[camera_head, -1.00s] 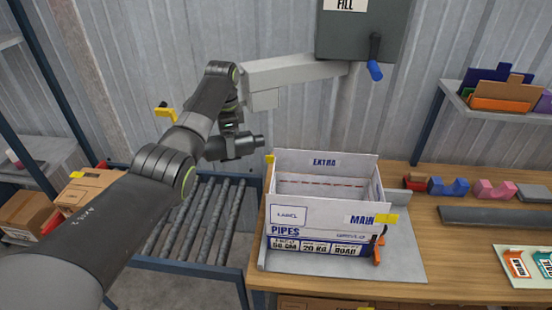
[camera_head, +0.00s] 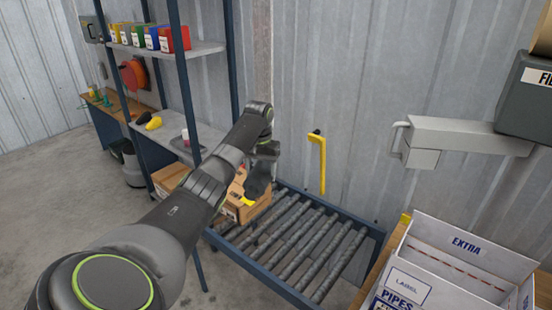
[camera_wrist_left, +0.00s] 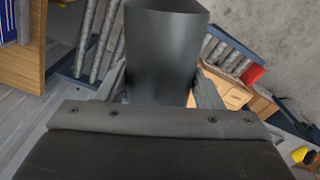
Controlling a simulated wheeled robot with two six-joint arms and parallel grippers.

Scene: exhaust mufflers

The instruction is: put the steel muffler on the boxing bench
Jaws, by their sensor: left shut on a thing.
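My left gripper (camera_wrist_left: 162,82) is shut on a smooth dark grey metal cylinder, which looks like the steel muffler (camera_wrist_left: 163,45). One finger shows on each side of it in the left wrist view. In the head view my left gripper (camera_head: 258,182) is above the roller conveyor's far left end, by a cardboard box; the muffler cannot be told apart there. The wooden boxing bench (camera_head: 384,262) shows only its left edge at the lower right, with an open white carton (camera_head: 458,262) on it. My right gripper is out of view.
The roller conveyor (camera_head: 300,240) lies between my left arm and the bench. A cardboard box (camera_head: 245,208) is at its left end. A blue-post shelf (camera_head: 175,50) stands behind the arm. A grey arm fixture (camera_head: 455,137) juts out above the bench.

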